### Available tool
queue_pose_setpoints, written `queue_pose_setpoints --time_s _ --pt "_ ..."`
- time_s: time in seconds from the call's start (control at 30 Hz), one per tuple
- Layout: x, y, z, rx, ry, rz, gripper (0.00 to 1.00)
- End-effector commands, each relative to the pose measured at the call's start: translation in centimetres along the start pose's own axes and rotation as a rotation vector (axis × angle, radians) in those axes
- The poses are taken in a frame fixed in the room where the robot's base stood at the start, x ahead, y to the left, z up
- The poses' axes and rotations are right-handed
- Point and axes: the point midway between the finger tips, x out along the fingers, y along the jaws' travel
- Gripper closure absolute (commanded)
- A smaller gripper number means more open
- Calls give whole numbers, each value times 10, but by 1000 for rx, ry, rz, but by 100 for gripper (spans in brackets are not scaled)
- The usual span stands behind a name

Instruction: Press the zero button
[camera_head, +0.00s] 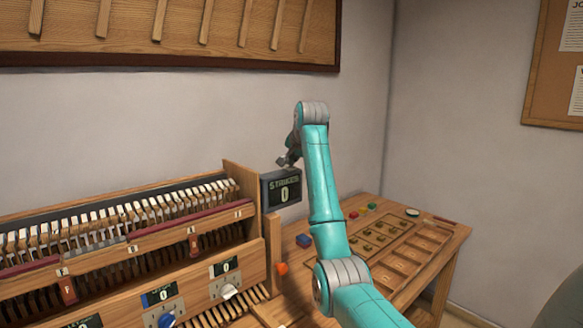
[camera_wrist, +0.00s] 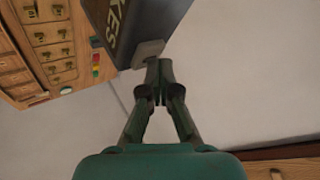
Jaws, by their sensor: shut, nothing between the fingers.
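The dark counter box (camera_head: 282,188) reads STRIKES and 0 and stands at the right end of the keyboard mechanism. In the wrist view, part of the box (camera_wrist: 112,22) shows its lettering at the top. A small grey block (camera_wrist: 148,52) sits against the box there; no label shows on it, and I cannot tell for sure that it is the zero button. My gripper (camera_head: 284,161) is just above the box in the head view. In the wrist view my gripper (camera_wrist: 159,66) is shut and empty, its tips at the grey block; contact is unclear.
The wooden keyboard mechanism (camera_head: 130,245) fills the left, with small displays and knobs in front. The wooden side table (camera_head: 430,262) holds a compartment tray, a blue block (camera_head: 303,240) and small coloured pieces. Free air lies above the table; the wall stands behind.

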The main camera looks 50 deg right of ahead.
Motion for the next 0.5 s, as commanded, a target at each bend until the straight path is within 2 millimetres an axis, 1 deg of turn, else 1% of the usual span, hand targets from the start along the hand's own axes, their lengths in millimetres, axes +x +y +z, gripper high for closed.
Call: queue_pose_setpoints --time_s 0.27,0.5 --pt "0 0 0 0 -2 1 100" --pt "-5 -4 -4 0 -2 1 100"
